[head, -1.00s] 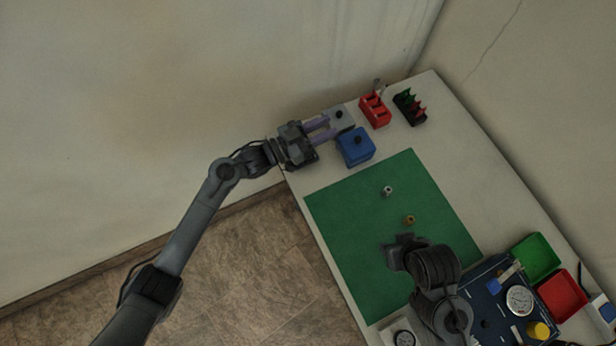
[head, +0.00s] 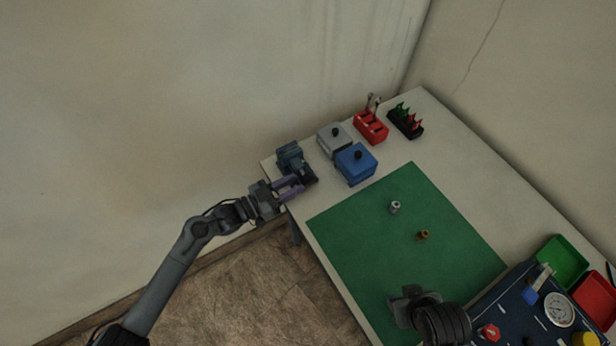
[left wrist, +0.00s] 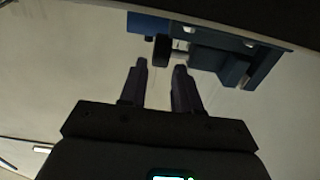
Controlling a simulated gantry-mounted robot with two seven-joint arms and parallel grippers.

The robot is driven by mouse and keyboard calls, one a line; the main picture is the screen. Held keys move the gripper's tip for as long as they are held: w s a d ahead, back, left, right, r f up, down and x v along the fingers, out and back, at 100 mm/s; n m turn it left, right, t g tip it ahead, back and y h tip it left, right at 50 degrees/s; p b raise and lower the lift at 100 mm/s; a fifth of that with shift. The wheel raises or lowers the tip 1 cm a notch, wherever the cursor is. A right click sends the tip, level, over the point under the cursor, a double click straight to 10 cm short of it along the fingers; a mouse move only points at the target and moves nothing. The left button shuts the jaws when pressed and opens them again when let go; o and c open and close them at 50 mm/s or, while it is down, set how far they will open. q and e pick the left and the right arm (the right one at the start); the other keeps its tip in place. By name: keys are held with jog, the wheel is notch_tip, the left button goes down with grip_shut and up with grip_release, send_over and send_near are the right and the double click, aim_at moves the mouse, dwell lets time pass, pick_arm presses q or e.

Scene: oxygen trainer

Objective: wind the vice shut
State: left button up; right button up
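The dark blue vice (head: 292,160) stands at the table's far left corner, beside the grey box. My left gripper (head: 289,187) is at the table's left edge, in front of the vice. Its two purple fingers are apart with nothing between them. In the left wrist view the vice (left wrist: 225,62) spans the top, and a dark knob-like part (left wrist: 161,49) with a pale rod beside it lies just beyond the open fingertips (left wrist: 160,66). I cannot tell the vice's jaw gap. My right gripper (head: 402,303) is over the green mat; its fingers are not clear.
A grey box (head: 334,141) and a blue box (head: 356,165), each with a black knob, stand right of the vice. A red rack (head: 371,128) and black rack (head: 406,122) are behind. The green mat (head: 365,245) holds two small fittings. A dark blue panel (head: 510,315) is at lower right.

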aim_at(302, 181)
pick_arm(q)
jog(key=shift+x, duration=2.75)
jog(key=shift+c, duration=0.5)
grip_shut()
